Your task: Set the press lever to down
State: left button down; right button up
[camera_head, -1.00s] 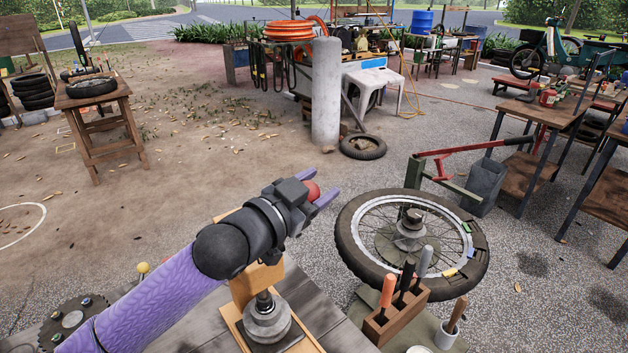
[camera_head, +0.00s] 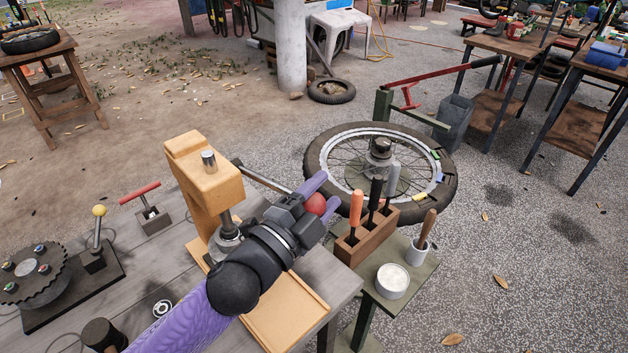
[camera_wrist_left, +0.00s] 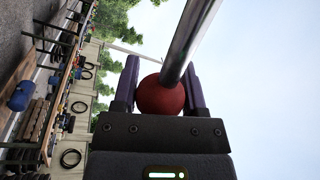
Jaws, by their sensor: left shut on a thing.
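The press (camera_head: 205,185) is an orange-tan block with a metal ram, standing on the grey workbench. Its lever is a metal rod (camera_head: 262,178) that slopes down to the right from the press head to a red ball knob (camera_head: 316,205). My left gripper (camera_head: 318,193) is shut on the red knob, its purple fingers either side of it. In the left wrist view the red knob (camera_wrist_left: 161,97) sits between the fingers, with the rod (camera_wrist_left: 190,45) running up from it. The gripper and wrist hide part of the press base. My right gripper is not in view.
A wooden tool holder (camera_head: 365,240) with several handles stands close right of the gripper. Beyond it is a spoked wheel (camera_head: 330,165). A red-handled lever (camera_head: 140,192) and a gear plate (camera_head: 35,272) are on the bench's left. A white cup (camera_head: 392,282) stands at right.

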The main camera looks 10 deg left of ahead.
pick_arm(q)
jog(key=shift+s+d+f+m+b, duration=0.15)
jog(key=shift+f+m+b, duration=0.35)
jog(key=shift+f, duration=0.45)
jog(key=shift+c, duration=0.7)
grip_release()
jog(key=v, duration=1)
